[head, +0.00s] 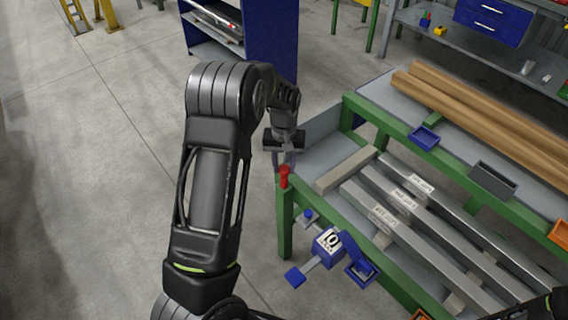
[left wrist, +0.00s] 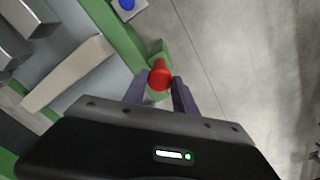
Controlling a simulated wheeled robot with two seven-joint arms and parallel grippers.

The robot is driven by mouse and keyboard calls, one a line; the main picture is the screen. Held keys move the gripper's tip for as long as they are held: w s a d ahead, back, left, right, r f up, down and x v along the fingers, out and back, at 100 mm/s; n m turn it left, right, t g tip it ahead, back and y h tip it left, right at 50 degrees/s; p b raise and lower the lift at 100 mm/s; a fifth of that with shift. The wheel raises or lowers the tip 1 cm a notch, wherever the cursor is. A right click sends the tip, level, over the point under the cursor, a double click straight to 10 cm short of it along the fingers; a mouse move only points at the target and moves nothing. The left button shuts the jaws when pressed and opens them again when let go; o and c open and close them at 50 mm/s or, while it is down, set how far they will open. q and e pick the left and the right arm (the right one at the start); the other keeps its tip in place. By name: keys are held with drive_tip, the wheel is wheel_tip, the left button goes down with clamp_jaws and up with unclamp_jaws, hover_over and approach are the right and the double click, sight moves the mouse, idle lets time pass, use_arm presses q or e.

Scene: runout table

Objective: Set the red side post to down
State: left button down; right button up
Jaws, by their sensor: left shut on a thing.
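The red side post (head: 284,176) stands upright at the near left corner of the green-framed runout table (head: 286,225), its red top showing above the green frame. My left gripper (head: 283,160) reaches down to it from above and behind. In the left wrist view the round red post top (left wrist: 160,74) lies between the two fingertips of my left gripper (left wrist: 160,90), which is shut on it. The lower part of the post is hidden by the frame. My right gripper is out of view.
Grey metal bars (head: 405,200) with labels lie on the table, with brown tubes (head: 480,105) behind. A blue stop block with a number (head: 327,242) hangs on the front rail, right of the post. A blue cabinet (head: 270,40) stands behind. Floor to the left is clear.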

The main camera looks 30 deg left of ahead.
use_arm(q)
drive_tip(key=shift+s+f, duration=0.1)
drive_tip(key=shift+f, duration=0.1)
drive_tip(key=c, duration=1)
unclamp_jaws()
drive_tip(key=shift+r, duration=0.1)
wheel_tip(320, 180, up, 8)
drive_tip(key=shift+f, duration=0.2)
